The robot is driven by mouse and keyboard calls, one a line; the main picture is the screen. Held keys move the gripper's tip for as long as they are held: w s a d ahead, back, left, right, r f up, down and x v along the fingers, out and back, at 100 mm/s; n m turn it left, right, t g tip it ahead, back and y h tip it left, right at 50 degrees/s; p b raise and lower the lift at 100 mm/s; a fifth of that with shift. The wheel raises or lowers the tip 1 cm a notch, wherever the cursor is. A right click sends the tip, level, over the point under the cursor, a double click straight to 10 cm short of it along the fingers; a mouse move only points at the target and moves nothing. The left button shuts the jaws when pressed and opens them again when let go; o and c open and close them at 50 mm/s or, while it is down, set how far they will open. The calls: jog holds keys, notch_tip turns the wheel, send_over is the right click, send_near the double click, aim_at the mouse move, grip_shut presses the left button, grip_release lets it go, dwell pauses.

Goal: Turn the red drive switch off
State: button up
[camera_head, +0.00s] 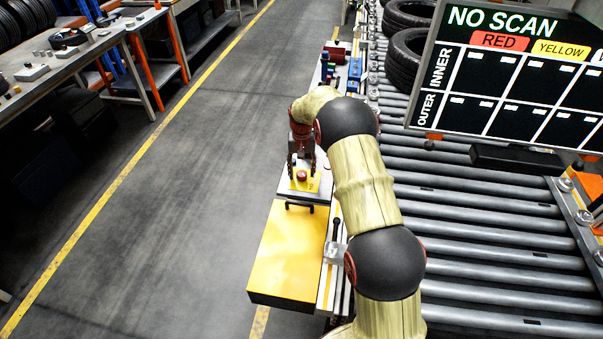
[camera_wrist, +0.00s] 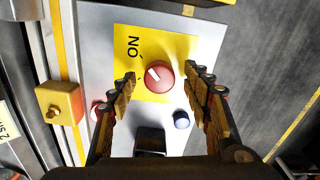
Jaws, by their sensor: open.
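The red drive switch (camera_wrist: 160,75) is a round red knob with a white mark, set on a yellow plate (camera_wrist: 177,45) with dark lettering that appears upside down. The white mark points up and left in the wrist view. In the head view the red switch (camera_head: 301,175) sits on the panel beside the conveyor. My gripper (camera_wrist: 160,85) is open, with one finger on each side of the knob and visible gaps to it. In the head view my gripper (camera_head: 301,158) is over the panel, its fingers pointing down. I cannot tell its exact height above the knob.
A blue-grey button (camera_wrist: 181,120), a red button (camera_wrist: 97,110) and a black block (camera_wrist: 150,141) are on the same panel. A yellow box with a button (camera_wrist: 58,103) stands at the left. The roller conveyor (camera_head: 480,220) and a sign (camera_head: 515,75) reading NO SCAN are to the right.

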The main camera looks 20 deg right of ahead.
jog(key=shift+f, duration=0.1)
jog(key=shift+c, duration=1.2)
jog(key=c, duration=0.9)
